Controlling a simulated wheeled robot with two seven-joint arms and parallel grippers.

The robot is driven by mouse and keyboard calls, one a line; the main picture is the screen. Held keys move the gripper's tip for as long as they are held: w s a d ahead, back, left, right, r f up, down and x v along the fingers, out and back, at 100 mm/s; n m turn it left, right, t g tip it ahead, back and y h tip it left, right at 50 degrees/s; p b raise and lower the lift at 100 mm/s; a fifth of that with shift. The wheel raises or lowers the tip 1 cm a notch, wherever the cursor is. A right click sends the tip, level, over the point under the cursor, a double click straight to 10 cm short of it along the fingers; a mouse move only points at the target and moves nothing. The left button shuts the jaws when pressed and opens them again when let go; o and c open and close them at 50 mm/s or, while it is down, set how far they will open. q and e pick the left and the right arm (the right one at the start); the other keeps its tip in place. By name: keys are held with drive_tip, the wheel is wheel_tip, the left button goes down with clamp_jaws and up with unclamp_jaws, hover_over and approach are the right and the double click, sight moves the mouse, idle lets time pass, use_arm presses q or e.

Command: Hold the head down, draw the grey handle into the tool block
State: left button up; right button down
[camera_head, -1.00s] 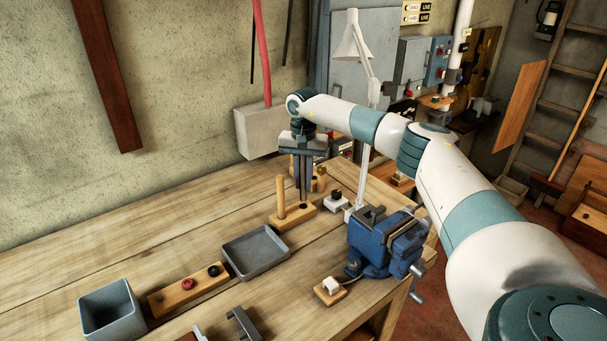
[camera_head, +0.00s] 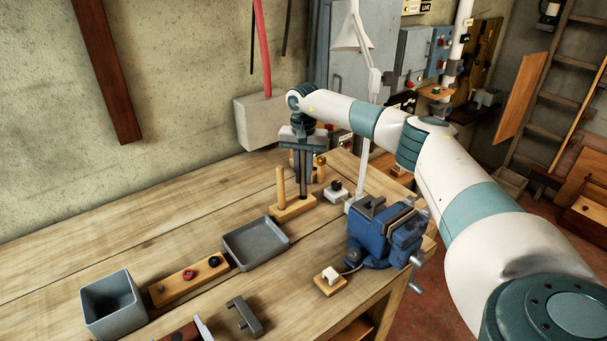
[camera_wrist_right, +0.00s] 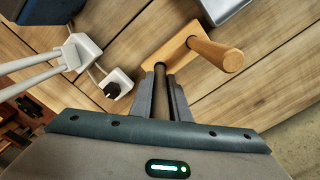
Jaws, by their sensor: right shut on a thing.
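The tool block (camera_head: 296,208) is a low wooden block on the bench. It also shows in the wrist view (camera_wrist_right: 172,42). A wooden handle (camera_head: 281,186) stands upright in its left end. My right gripper (camera_head: 303,194) points down over the block's right end. In the wrist view its fingers (camera_wrist_right: 163,82) are shut on the grey handle (camera_wrist_right: 159,92), a dark rod. The rod's lower end is at the block; how far it is in the hole is hidden. My left gripper is out of view.
A blue vice (camera_head: 372,240) stands right of the block, with a white lamp (camera_head: 362,180) behind. A grey tray (camera_head: 256,243) lies in front. A grey bin (camera_head: 110,305) and a wooden strip with knobs (camera_head: 185,283) are at the front left. The back left bench is clear.

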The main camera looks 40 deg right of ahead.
sight(303, 187)
drive_tip(key=shift+f, duration=0.85)
idle(0.4)
drive_tip(key=shift+f, duration=0.65)
drive_tip(key=c, duration=1.6)
unclamp_jaws()
wheel_tip(303, 187, up, 12)
drive_tip(key=shift+f, duration=0.1)
drive_tip(key=shift+r, duration=2.05)
